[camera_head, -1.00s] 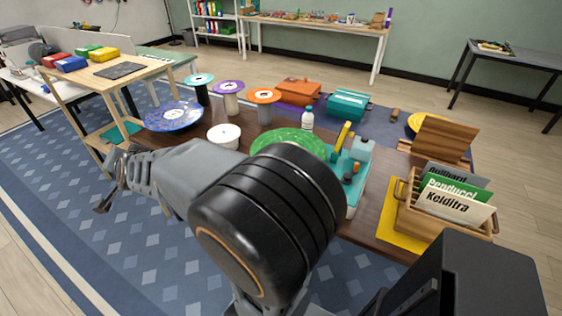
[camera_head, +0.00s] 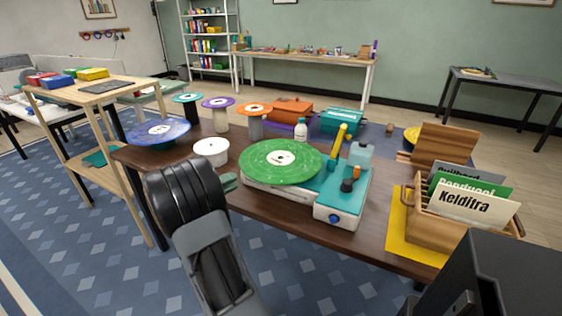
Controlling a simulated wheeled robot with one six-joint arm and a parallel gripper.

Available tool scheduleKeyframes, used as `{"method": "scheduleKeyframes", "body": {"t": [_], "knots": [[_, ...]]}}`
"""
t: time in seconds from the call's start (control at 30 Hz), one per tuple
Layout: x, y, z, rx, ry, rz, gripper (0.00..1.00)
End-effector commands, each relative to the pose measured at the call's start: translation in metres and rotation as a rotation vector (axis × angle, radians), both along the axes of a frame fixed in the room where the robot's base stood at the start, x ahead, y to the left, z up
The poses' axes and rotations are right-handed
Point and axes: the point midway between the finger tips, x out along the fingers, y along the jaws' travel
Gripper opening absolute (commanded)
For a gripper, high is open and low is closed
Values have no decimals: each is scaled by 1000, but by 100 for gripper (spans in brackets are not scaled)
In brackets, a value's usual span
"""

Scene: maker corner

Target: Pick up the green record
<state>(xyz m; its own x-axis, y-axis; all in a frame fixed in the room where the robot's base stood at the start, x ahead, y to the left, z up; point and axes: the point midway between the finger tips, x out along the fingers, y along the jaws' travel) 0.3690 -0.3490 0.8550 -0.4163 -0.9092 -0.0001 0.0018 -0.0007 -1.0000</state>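The green record (camera_head: 262,160) has a white label and a speckled surface. It lies flat on the white and teal record player (camera_head: 345,200) in the middle of the dark wooden table. Its rim reaches past the player's left edge. The yellow-ended tone arm (camera_head: 338,138) stands to the right of the record. My arm's black joint and grey link show at the lower left, in front of the table. My gripper does not show clearly, so I cannot see its fingers or anything in them.
A white round tub (camera_head: 211,151) and a blue record (camera_head: 158,133) are left of the green one. Several discs on spindles, a white bottle (camera_head: 301,130) and orange and teal cases (camera_head: 342,121) stand behind. A wooden crate of sleeves (camera_head: 435,220) is at right. A wooden shelf stand (camera_head: 95,110) is at left.

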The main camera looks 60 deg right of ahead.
Motion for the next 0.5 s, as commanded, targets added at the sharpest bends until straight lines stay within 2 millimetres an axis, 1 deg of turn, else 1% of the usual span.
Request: {"method": "scheduleKeyframes", "body": {"t": [0.03,0.2,0.5], "knots": [[-5,-9,0,-1,0,-3,20],[-14,-30,0,0,0,1,20],[-21,-47,-1,2,1,3,20]]}}
